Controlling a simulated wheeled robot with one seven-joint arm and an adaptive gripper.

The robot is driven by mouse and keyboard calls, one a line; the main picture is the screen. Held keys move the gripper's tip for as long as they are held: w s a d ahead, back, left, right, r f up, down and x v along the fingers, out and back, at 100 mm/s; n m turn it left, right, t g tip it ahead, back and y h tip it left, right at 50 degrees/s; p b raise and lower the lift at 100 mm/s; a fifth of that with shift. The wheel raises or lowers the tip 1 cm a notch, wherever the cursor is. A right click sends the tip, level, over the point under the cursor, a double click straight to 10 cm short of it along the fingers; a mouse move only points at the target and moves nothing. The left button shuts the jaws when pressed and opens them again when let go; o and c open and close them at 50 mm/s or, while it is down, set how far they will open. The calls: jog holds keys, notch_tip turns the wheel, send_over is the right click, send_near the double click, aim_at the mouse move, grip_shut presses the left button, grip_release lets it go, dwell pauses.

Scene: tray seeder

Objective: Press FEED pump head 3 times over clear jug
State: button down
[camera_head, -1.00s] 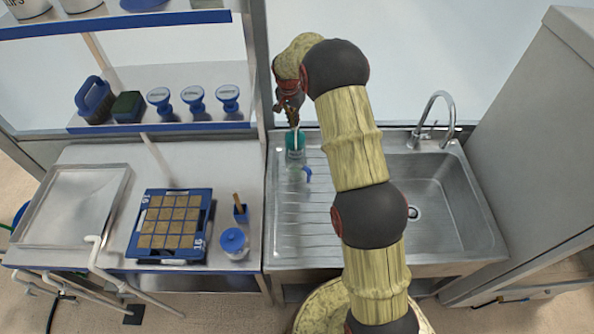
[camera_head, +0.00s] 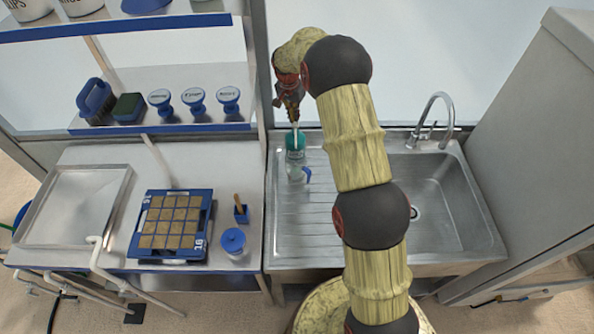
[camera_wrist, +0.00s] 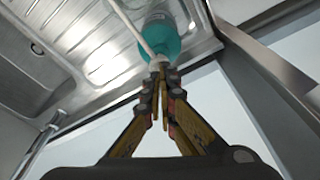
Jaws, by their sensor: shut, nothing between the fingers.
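The FEED pump bottle (camera_head: 294,141), with a teal body and a pale pump head, stands on the sink's ribbed drainboard. It also shows in the wrist view (camera_wrist: 160,40). The clear jug (camera_head: 296,172) with a blue handle stands just in front of the bottle, on the drainboard. My gripper (camera_head: 292,118) is above the bottle, pointing down and shut with nothing in it. In the wrist view my fingertips (camera_wrist: 163,70) are close together at the pump head, and the pale spout runs away from them. I cannot tell whether they touch the head.
The steel sink basin (camera_head: 435,205) with a tap (camera_head: 437,115) lies to the right. A blue seed tray (camera_head: 138,246), a lidded tub (camera_head: 232,241) and a small blue pot (camera_head: 241,215) stand on the left bench. A shelf (camera_head: 150,127) with stamps is behind them.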

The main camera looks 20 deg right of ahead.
jog(key=shift+r, duration=0.15)
notch_tip(320, 180, up, 6)
jog(key=shift+f+p, duration=0.1)
jog(key=shift+p, duration=1.1)
jog(key=s+a+r+n+t+b, duration=0.1)
jog(key=s+a+n+b, duration=0.2)
jog(key=s, duration=1.2)
jog(key=s+a+r+n+t+y+b, duration=0.1)
jog(key=s+a+n+b, duration=0.3)
jog(key=s, duration=1.1)
jog(key=s+a+r+n+t+b, duration=0.2)
jog(key=s+a+b, duration=0.6)
jog(key=s, duration=0.7)
jog(key=shift+s+r+n+y+b, duration=0.45)
jog(key=shift+n+b, duration=0.35)
jog(key=shift+b, duration=0.4)
